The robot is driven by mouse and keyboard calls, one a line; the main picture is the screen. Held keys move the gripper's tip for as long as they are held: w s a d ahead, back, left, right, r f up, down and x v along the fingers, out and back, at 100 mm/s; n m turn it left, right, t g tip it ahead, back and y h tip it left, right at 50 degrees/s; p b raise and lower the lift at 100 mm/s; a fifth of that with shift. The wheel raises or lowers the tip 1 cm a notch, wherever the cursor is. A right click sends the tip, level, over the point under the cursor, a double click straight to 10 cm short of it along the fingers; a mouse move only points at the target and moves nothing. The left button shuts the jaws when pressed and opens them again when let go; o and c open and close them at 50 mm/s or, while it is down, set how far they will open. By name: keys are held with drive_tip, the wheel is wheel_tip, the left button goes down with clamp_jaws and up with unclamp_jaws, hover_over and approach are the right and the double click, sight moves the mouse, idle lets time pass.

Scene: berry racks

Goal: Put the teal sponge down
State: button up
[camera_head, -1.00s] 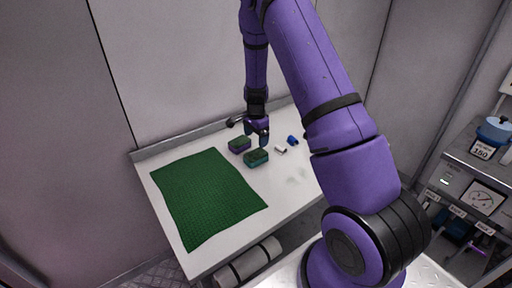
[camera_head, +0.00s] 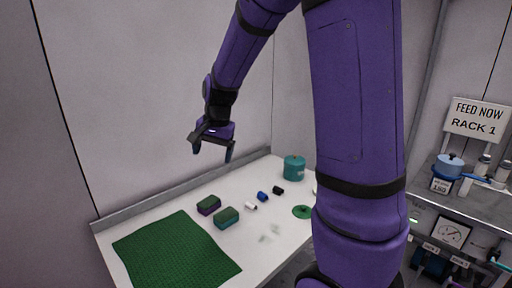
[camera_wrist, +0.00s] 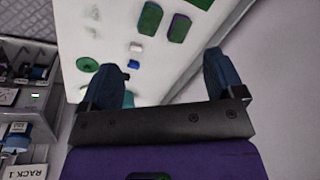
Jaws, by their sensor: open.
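The teal sponge (camera_head: 227,218), with a dark green top, lies on the white table to the right of the green mat (camera_head: 176,252). It also shows in the wrist view (camera_wrist: 148,18). A similar sponge with a purple body (camera_head: 209,205) lies just behind and left of it, apart from it. My gripper (camera_head: 212,154) is open and empty, raised well above the table near the back wall. Its two fingers also show spread apart in the wrist view (camera_wrist: 165,85).
A white piece (camera_head: 250,206), a blue piece (camera_head: 263,196) and a black piece (camera_head: 278,190) lie right of the sponges. A teal pot (camera_head: 294,168) and a green round lid (camera_head: 302,212) are farther right. A rack (camera_head: 470,205) stands at the far right.

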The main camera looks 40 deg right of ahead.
drive_tip(key=s+a+r+n+t, duration=0.1)
drive_tip(key=s+a+r+n, duration=0.1)
drive_tip(key=s, duration=0.6)
drive_tip(key=s+a+r+n+t, duration=0.1)
drive_tip(key=s+a+r+n, duration=0.1)
drive_tip(key=s+r+n, duration=0.3)
drive_tip(key=s+a+r+n+t+h, duration=0.1)
drive_tip(key=s+r, duration=0.4)
drive_tip(key=s, duration=0.7)
drive_tip(key=a+n, duration=0.1)
drive_tip(key=n, duration=0.1)
drive_tip(key=shift+s+a+n, duration=0.3)
drive_tip(key=shift+a, duration=0.1)
drive_tip(key=shift+o, duration=0.5)
drive_tip(key=shift+w, duration=0.1)
